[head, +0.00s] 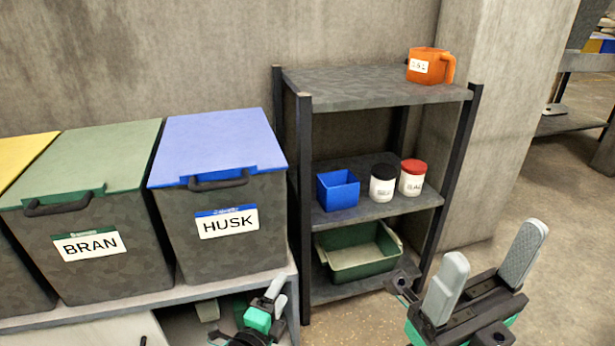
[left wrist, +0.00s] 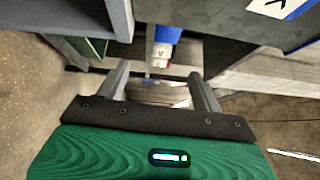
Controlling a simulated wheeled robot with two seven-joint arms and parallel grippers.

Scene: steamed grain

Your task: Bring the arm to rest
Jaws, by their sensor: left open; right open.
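My left gripper (head: 277,296) is low in the head view, beside the front right edge of the bin bench. It is open, and in the left wrist view its two fingers (left wrist: 158,78) stand apart with nothing held between them. My right gripper (head: 491,255) is at the lower right of the head view, in front of the shelf rack's right side. Its two pale fingers are spread wide and empty.
The bench (head: 215,285) carries a green-lidded BRAN bin (head: 100,215) and a blue-lidded HUSK bin (head: 220,190). The rack (head: 340,85) holds an orange scoop (head: 425,68), blue box (head: 338,190), two jars (head: 383,185) and a green tub (head: 358,262). Floor at right is clear.

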